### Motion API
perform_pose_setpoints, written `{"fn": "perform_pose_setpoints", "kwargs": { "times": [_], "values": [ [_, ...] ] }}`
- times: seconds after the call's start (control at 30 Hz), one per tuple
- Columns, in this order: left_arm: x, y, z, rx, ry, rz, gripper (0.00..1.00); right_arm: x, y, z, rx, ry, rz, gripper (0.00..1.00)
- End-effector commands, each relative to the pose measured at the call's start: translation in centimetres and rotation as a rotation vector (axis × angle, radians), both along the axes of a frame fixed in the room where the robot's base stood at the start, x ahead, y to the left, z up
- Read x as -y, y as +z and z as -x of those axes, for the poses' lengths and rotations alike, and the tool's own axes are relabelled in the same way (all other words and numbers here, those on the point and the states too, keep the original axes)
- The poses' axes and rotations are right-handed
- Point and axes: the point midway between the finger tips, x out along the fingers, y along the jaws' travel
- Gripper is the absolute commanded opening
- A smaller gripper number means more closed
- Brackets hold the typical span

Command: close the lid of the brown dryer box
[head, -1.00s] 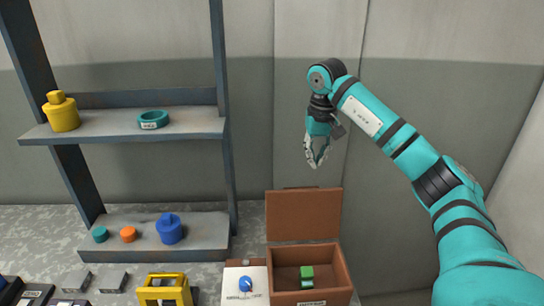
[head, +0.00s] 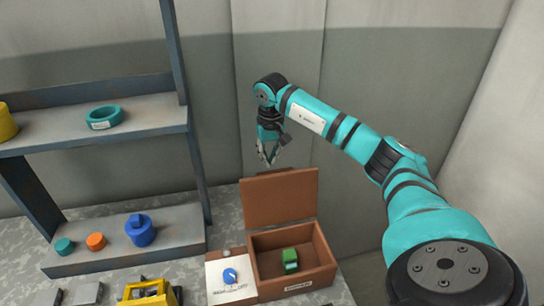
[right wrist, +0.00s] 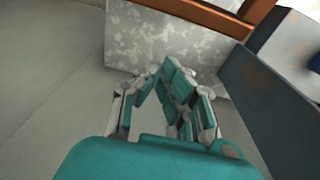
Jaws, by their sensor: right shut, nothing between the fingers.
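The brown dryer box (head: 322,252) stands open on the table in the head view. Its lid (head: 280,199) is raised upright at the back edge. A green block (head: 290,257) lies inside the box. My right gripper (head: 267,160) hangs fingers down, shut and empty, near the lid's top edge, left of its middle. Whether it is behind the lid or touching it is hard to tell. In the right wrist view the closed fingers (right wrist: 170,75) show, with a brown edge (right wrist: 225,18), likely of the box or lid, at the top. My left gripper is not in view.
A white panel with a blue knob (head: 230,276) adjoins the box's left side. A grey shelf (head: 150,245) with several coloured parts stands to the left; its dark side shows in the right wrist view (right wrist: 265,85). A yellow frame (head: 150,293) is at the front. Walls close in behind.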

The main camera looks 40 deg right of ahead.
Motion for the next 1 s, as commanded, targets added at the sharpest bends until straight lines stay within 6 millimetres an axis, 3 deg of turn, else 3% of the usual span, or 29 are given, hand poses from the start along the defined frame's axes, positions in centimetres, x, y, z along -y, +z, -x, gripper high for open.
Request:
{"fn": "perform_pose_setpoints", "kwargs": {
  "times": [0.03, 0.33, 1.0],
  "values": [
    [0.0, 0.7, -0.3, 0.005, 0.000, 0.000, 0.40, -0.2, 0.9, 0.7, 0.005, 0.003, 0.003, 0.00],
    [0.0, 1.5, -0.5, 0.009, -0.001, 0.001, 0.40, -1.5, 1.2, 2.7, 0.005, 0.001, 0.001, 0.00],
    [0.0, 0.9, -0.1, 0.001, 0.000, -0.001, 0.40, -1.2, 1.6, 2.4, 0.049, 0.000, 0.028, 0.00]
  ]
}}
